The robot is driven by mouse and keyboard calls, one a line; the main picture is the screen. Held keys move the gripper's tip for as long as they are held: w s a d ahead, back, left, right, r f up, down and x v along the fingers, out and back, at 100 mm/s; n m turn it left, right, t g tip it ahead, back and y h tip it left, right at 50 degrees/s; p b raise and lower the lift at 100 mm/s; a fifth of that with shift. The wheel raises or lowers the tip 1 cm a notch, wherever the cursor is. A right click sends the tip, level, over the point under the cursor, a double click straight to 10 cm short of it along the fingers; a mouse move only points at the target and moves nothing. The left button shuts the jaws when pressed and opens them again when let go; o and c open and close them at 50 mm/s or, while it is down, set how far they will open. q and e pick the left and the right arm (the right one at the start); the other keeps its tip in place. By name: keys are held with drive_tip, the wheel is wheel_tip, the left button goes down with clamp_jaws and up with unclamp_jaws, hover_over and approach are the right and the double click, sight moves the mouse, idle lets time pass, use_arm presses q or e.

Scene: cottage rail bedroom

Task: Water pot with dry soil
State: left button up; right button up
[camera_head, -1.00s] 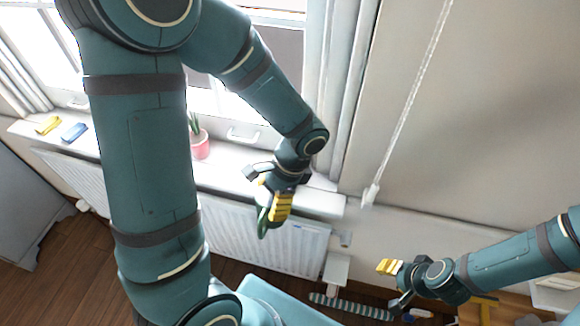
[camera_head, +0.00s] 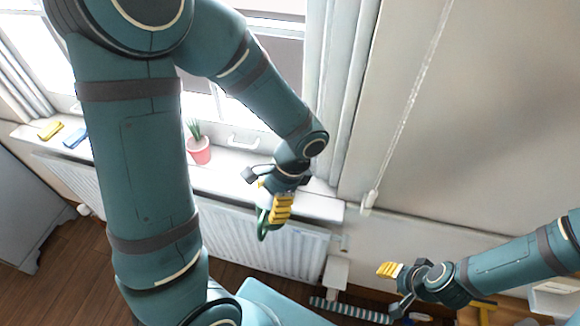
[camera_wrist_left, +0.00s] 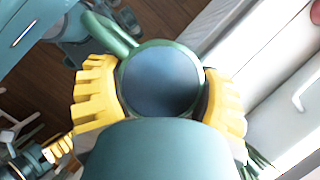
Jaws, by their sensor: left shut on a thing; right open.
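A pink pot (camera_head: 199,151) with a spiky green plant stands upright on the windowsill; its soil is too small to make out. My left gripper (camera_head: 277,210) is shut on a green watering can (camera_head: 262,224), right of the pot and in front of the sill's edge. In the left wrist view my left gripper's yellow fingers (camera_wrist_left: 160,88) clasp the can (camera_wrist_left: 186,48) from both sides, with its round, dark bluish top between them. Green leaves (camera_wrist_left: 258,164) show at the lower right there. My right gripper (camera_head: 393,290) is open and empty at the lower right.
The white windowsill (camera_head: 230,172) runs under the window above a radiator (camera_head: 285,248). A yellow item (camera_head: 50,130) and a blue item (camera_head: 75,138) lie at its left. A blind cord (camera_head: 395,140) hangs right of the curtain. Striped cloth (camera_head: 345,308) lies low in front.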

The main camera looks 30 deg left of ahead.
use_arm(q)
drive_tip(key=shift+r+p, duration=1.15)
drive_tip(key=shift+r, duration=0.35)
drive_tip(key=shift+f, duration=0.1)
